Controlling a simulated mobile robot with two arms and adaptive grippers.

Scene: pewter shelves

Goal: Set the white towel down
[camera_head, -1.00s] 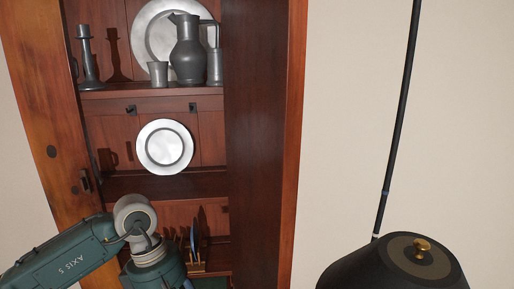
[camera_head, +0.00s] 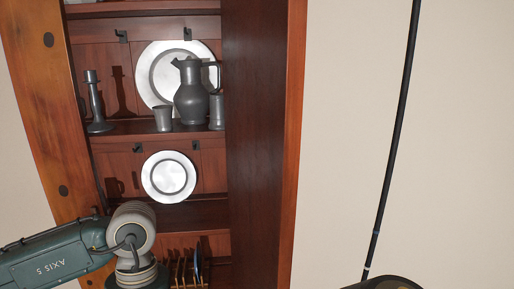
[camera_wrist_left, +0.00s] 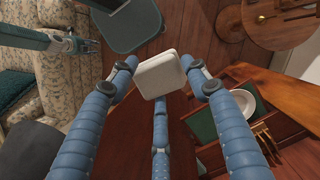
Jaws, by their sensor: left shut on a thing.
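The white towel (camera_wrist_left: 159,74) is a small folded block in the left wrist view, held between the blue fingers of my left gripper (camera_wrist_left: 160,78). The gripper is shut on it, and the towel is up in the air over a dark reddish wood surface (camera_wrist_left: 130,140). In the head view my left arm comes in from the lower left; its fingers and the towel are out of frame. A teal arm end at the top left of the left wrist view may be my right gripper (camera_wrist_left: 82,46); its jaw state is unclear.
The wooden cabinet (camera_head: 262,140) holds a pewter jug (camera_head: 191,100), a candlestick (camera_head: 96,105), cups and plates. A plate rack (camera_head: 188,270) stands lower. The left wrist view shows a floral sofa (camera_wrist_left: 65,85) at left and a round wooden table (camera_wrist_left: 280,22) at top right.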

